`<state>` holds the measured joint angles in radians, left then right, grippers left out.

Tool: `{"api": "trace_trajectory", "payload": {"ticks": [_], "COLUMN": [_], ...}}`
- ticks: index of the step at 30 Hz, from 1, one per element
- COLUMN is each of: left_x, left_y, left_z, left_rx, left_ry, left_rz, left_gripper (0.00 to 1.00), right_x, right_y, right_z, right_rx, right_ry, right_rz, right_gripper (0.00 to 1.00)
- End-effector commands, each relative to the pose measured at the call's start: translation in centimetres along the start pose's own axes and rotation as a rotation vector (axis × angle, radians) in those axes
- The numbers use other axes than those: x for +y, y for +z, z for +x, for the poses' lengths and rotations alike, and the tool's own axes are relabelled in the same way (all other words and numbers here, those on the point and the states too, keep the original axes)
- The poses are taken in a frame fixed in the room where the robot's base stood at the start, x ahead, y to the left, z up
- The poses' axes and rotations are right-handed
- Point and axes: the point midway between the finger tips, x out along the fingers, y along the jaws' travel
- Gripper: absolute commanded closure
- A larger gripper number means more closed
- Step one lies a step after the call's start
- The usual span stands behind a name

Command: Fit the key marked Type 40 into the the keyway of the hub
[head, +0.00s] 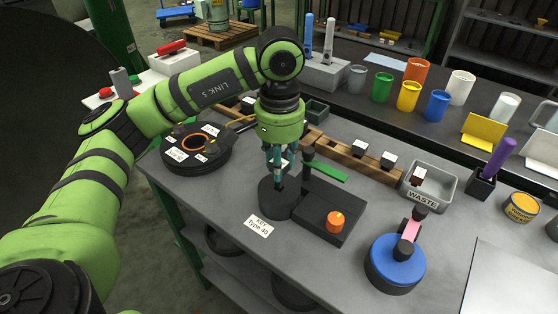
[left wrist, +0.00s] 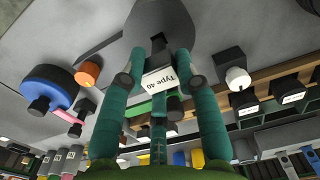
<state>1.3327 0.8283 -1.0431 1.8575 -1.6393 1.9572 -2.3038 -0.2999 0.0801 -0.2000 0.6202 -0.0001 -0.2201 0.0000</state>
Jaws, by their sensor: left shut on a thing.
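My left gripper (head: 278,176) points down over a dark round stand (head: 272,207) in the middle of the bench. It is shut on the key, a small dark piece with a white tag (left wrist: 160,80) reading "Type 40" in the left wrist view. The fingers hide most of the key in the head view. A white card (head: 258,225) reading "KEY Type 40" lies in front of the stand. A dark round part with an orange ring (head: 197,142) and small white labels lies at the left; I cannot tell whether it is the hub. My right gripper is not in view.
A dark box with an orange knob (head: 335,220) adjoins the stand. A blue round part (head: 395,262) stands to the right. A wooden rail (head: 350,158) with white-topped blocks and a grey waste bin (head: 431,192) lie behind. The front bench is partly bare.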

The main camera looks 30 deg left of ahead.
Motion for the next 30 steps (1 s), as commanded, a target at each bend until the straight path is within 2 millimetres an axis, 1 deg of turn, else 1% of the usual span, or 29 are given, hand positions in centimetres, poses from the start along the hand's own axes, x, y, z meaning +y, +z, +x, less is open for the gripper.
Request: {"api": "trace_trajectory", "payload": {"ticks": [5, 30], "left_x": [0.0, 0.0], "left_y": [0.0, 0.0], "left_z": [0.1, 2.2], "left_rx": [0.001, 0.001], "left_ry": [0.0, 0.001], "left_rz": [0.0, 0.0], "left_gripper": [1.0, 1.0], "right_x": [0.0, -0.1], "right_y": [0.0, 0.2], "right_z": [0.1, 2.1], "right_rx": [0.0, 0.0], "right_ry": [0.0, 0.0], "right_rz": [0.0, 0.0], "right_gripper": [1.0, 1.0]}}
